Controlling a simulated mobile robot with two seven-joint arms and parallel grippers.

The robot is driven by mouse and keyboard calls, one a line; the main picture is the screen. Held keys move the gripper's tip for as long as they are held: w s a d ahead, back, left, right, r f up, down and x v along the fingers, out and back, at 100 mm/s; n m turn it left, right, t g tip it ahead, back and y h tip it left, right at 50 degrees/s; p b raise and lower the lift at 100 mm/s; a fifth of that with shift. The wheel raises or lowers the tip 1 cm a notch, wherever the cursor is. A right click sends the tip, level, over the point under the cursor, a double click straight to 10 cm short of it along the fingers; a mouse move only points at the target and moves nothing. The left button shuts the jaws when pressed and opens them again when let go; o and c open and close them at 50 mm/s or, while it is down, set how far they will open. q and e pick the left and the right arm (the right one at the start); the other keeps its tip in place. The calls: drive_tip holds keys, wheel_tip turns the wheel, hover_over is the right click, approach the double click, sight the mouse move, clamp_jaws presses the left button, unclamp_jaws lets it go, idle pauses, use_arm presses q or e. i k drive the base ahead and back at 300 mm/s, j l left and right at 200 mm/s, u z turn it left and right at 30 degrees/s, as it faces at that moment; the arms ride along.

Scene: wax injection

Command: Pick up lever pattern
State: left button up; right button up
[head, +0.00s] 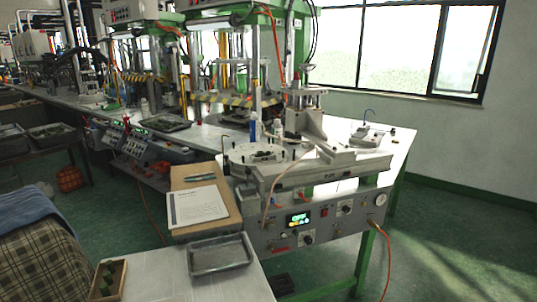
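No lever pattern can be made out for certain. A small wooden box (122,282) at the lower left holds dark green pieces (107,276), too small to identify. A round metal fixture (238,168) on the machine in the middle has a dark greenish shape (262,155) on top, also too small to name. An empty-looking grey tray (220,270) lies on the white table at the bottom. Neither of my grippers is in view.
The wax machine (330,212) with a lit panel stands at centre right. A checked cloth (42,262) covers something at the left. Orange hoses hang to the floor. Green floor (460,240) at right is open.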

sight(260, 153)
drive_tip(key=i+l, duration=0.15)
drive_tip(key=l, duration=0.2)
drive_tip(key=i+l, duration=0.15)
drive_tip(key=l, duration=0.25)
drive_tip(key=i+l, duration=0.15)
drive_tip(key=l, duration=0.2)
drive_tip(key=i+l+u, duration=0.1)
drive_tip(key=l, duration=0.3)
drive_tip(key=i+l, duration=0.2)
drive_tip(key=l, duration=0.2)
drive_tip(key=i+l, duration=0.15)
drive_tip(key=l, duration=0.2)
drive_tip(key=i+l, duration=0.1)
drive_tip(key=l, duration=0.3)
drive_tip(key=u, duration=0.05)
